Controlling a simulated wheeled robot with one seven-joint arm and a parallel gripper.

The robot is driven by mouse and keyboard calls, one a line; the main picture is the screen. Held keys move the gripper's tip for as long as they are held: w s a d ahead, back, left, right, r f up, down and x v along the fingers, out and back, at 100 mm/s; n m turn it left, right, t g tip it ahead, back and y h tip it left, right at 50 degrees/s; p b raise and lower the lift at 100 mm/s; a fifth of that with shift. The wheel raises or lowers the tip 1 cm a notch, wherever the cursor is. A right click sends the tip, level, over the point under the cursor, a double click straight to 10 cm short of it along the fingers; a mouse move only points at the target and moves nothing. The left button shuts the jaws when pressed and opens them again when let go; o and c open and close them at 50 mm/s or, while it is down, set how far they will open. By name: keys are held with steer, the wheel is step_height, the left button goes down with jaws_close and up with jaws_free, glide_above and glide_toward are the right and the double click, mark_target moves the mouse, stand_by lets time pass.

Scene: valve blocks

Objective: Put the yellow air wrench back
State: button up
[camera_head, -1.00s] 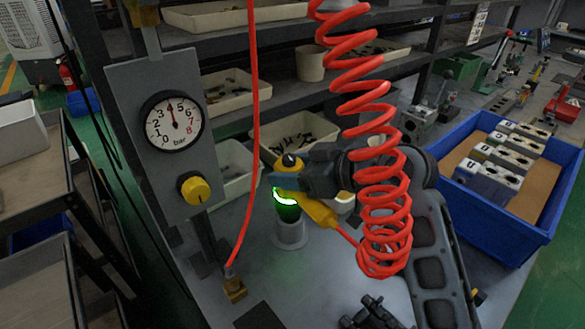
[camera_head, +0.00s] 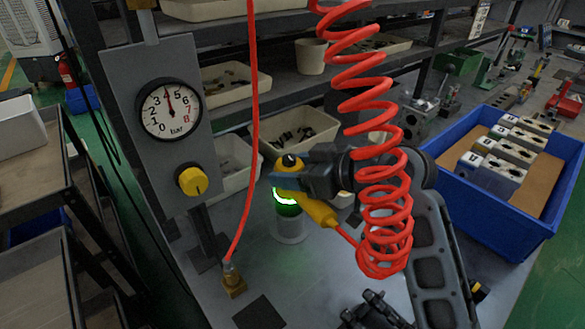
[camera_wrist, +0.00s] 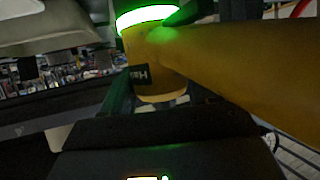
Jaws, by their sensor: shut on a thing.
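The yellow air wrench (camera_head: 318,211) is in my gripper (camera_head: 285,180), with its handle slanting down to the right and joined to the red coiled hose (camera_head: 383,235).
A grey panel with a pressure gauge (camera_head: 171,109) and yellow knob (camera_head: 192,181) stands at left. A red hose runs to a brass fitting (camera_head: 233,281). A blue crate (camera_head: 497,215) holding valve blocks is at right. Shelves with trays (camera_head: 292,137) stand behind.

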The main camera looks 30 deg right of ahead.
steer(key=shift+f, duration=0.15)
stand_by(0.4)
steer(key=o, duration=1.6)
steer(key=shift+f, duration=0.25)
steer(key=b+v, duration=0.1)
steer(key=v, duration=0.7)
